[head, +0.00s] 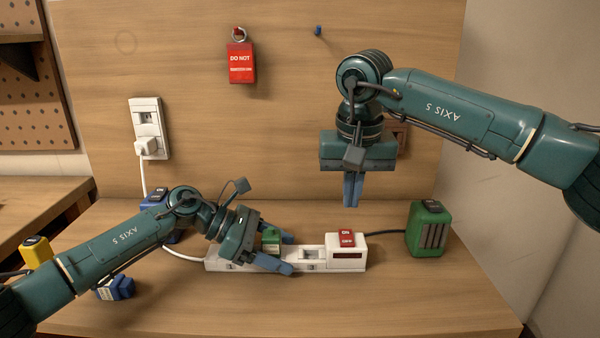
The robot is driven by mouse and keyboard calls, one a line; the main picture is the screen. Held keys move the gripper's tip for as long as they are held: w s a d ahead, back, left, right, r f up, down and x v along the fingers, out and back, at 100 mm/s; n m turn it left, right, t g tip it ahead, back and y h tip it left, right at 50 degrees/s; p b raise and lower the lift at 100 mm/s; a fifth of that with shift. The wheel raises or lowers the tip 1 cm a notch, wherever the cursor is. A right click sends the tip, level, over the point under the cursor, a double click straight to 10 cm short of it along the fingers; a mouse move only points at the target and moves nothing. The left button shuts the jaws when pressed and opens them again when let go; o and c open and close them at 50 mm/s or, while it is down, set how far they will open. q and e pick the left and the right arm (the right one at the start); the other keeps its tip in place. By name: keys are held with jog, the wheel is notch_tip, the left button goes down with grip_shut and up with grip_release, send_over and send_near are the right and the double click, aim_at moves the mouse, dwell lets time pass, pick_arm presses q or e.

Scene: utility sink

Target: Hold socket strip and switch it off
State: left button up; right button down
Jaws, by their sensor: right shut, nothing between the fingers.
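The white socket strip (350,262) lies on the wooden bench. A red switch (346,237) with white lettering sits on its right end. A green plug (271,240) sits on the strip between the fingers of my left gripper (281,251). One blue finger is at the strip's front side and the other at its back. Whether they press on the strip or stand apart from it cannot be made out. My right gripper (352,190) points down, shut and empty, above and behind the strip's right end, clear of the switch.
A green box (428,230) with a dark cable stands right of the strip. A wall socket (147,128) holds a white plug. Blue (115,288) and yellow (37,250) blocks lie at left. A red tag (240,63) hangs on the back board. The bench's front right is clear.

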pick_arm(q)
jog(key=shift+o, duration=0.3)
jog(key=shift+s+f, duration=0.1)
jog(key=shift+f, duration=0.3)
